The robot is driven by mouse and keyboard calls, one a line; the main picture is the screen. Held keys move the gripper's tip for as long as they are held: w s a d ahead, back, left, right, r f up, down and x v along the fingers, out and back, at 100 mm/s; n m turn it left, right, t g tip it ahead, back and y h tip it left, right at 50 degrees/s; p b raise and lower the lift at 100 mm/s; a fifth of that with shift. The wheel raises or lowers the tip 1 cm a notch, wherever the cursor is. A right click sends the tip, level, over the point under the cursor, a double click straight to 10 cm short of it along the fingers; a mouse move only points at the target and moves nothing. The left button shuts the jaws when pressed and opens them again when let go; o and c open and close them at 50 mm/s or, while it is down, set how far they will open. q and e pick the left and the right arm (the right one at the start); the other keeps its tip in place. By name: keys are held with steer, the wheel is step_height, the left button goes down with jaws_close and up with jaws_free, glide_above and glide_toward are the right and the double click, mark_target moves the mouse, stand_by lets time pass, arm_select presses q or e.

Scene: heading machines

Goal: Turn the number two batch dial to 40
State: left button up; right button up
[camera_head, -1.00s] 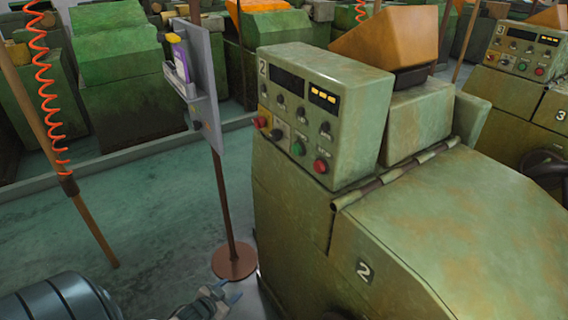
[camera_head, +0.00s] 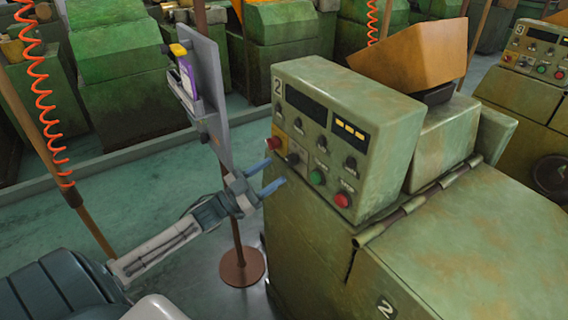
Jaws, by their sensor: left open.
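The green control box (camera_head: 392,130) of machine number two stands right of centre, marked with a 2 plate. Its front carries a dark display (camera_head: 306,104), a row of small dark knobs (camera_head: 322,144), a black selector (camera_head: 293,159), a red button on yellow (camera_head: 273,143), a green button (camera_head: 317,177) and a red button (camera_head: 343,199). The knob labels are too small to read, so I cannot tell which is the batch dial or its setting. My left gripper (camera_head: 276,174) is open and empty, its blue fingertips just in front of the panel's lower left. My right gripper is not in view.
A grey sign board on a brown post (camera_head: 208,95) stands just left of the machine, behind my left arm. Orange coiled hoses (camera_head: 45,110) hang at left. Machine three (camera_head: 535,90) stands at far right. Open floor lies at left.

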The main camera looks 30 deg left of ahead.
mark_target(288, 161)
arm_select(q)
steer(key=p+x, duration=0.1)
steer(key=x, duration=0.3)
steer(key=shift+r, duration=0.15)
steer(key=shift+w+d, duration=0.15)
steer(key=shift+w, duration=0.15)
steer(key=c, duration=1)
